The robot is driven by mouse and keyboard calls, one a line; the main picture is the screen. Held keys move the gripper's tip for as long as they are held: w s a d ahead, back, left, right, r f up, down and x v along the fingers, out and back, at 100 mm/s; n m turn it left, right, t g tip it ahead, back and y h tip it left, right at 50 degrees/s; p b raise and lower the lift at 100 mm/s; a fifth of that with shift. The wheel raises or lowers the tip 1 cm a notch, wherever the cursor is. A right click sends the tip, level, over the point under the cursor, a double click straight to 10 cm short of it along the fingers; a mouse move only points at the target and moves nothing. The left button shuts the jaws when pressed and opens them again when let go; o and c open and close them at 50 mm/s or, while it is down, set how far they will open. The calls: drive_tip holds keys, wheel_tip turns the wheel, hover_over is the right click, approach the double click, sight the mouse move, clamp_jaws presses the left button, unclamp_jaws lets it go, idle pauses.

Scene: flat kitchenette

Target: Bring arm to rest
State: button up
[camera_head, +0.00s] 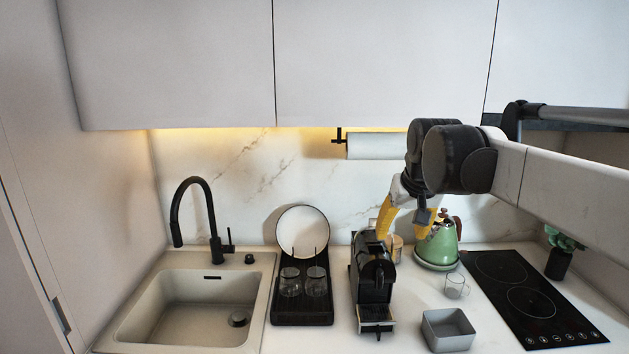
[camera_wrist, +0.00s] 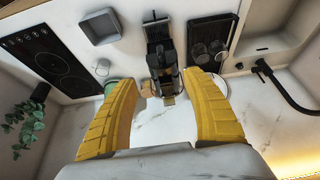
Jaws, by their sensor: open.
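My gripper (camera_head: 405,236) has two yellow fingers. It hangs above the back of the counter, near the black coffee machine (camera_head: 372,279) and the green kettle (camera_head: 437,247). In the wrist view my gripper (camera_wrist: 158,80) is open, with its fingers spread wide on both sides and nothing held between them. The coffee machine (camera_wrist: 163,58) shows beyond the gap between the fingertips. My arm reaches in from the right in the head view, and the gripper points downward.
A drying rack (camera_head: 302,314) with glasses and a plate (camera_head: 302,232) stands left of the coffee machine, beside the sink (camera_head: 137,313). A grey square container (camera_head: 448,330), a glass cup (camera_head: 456,287) and the cooktop (camera_head: 530,299) lie to the right. Cabinets (camera_head: 380,60) hang above.

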drive_tip(key=s+f+t+b, duration=0.2)
drive_tip(key=s+f+b, duration=0.7)
drive_tip(key=s+f, duration=1.4)
drive_tip(key=s, duration=0.3)
drive_tip(key=shift+s+f, duration=0.25)
drive_tip(key=shift+s, duration=0.15)
drive_tip(key=shift+c, duration=0.5)
